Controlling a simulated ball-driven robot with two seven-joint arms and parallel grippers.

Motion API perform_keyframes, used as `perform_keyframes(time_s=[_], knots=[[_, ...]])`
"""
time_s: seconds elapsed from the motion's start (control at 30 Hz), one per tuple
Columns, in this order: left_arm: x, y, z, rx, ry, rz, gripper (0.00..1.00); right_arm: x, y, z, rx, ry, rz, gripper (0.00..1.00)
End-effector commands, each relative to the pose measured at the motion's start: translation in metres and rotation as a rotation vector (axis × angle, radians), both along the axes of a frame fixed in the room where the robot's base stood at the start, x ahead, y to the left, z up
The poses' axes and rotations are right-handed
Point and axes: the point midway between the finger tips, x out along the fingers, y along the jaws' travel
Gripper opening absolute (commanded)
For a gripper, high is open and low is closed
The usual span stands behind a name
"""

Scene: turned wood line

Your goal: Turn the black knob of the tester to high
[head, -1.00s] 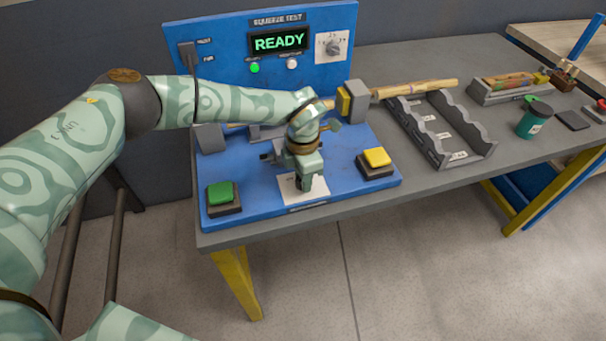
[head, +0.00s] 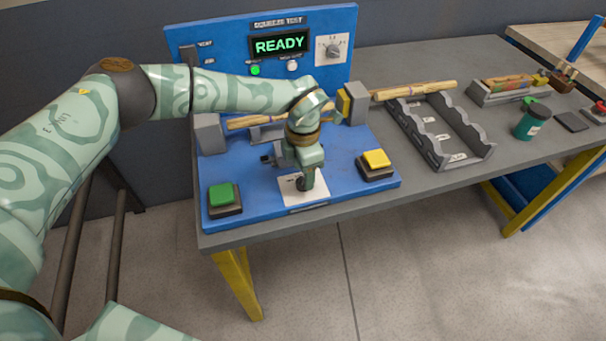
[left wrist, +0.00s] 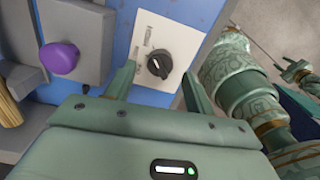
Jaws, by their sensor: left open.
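The tester (head: 240,200) is a blue panel and base on the grey bench, with a green READY display (head: 280,44). Its black knob (left wrist: 159,64) shows in the left wrist view on a white labelled plate (left wrist: 168,32). The knob's white mark points towards the left of that view; the labels are too small to read. In the head view the plate (head: 291,190) lies under my left gripper (head: 306,184), which hides most of the knob. The left gripper (left wrist: 160,76) is open, with a finger on either side of the knob; contact cannot be told.
A green button (head: 222,194) and a yellow button (head: 376,159) flank the plate. A purple knob (left wrist: 60,57) sits near it. A turned wooden piece (head: 250,121) lies in the tester.

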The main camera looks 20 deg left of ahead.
Motion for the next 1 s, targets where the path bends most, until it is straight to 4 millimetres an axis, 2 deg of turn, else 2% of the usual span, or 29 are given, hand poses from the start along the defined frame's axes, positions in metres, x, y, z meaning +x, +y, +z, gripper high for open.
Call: perform_keyframes(time_s=[0.03, 0.2, 0.4, 0.5, 0.67, 1.0], knots=[[0.001, 0.000, 0.018, -0.001, -0.006, 0.000, 0.54, 0.002, 0.000, 0.006, 0.000, -0.004, 0.000, 0.36], [0.001, 0.000, 0.066, -0.001, -0.007, 0.000, 0.54, 0.004, 0.000, 0.015, 0.000, -0.009, 0.000, 0.36], [0.001, 0.001, 0.110, 0.000, -0.005, 0.001, 0.54, 0.006, 0.000, 0.022, 0.000, -0.014, 0.000, 0.36], [0.001, 0.001, 0.124, 0.000, -0.005, 0.000, 0.54, 0.006, 0.000, 0.023, 0.000, -0.015, 0.000, 0.36], [0.001, 0.001, 0.133, 0.001, -0.002, 0.000, 0.54, 0.006, 0.000, 0.024, 0.000, -0.016, 0.000, 0.36], [0.001, 0.001, 0.133, 0.000, -0.001, 0.000, 0.54, 0.006, 0.000, 0.024, 0.000, -0.016, 0.000, 0.36]])
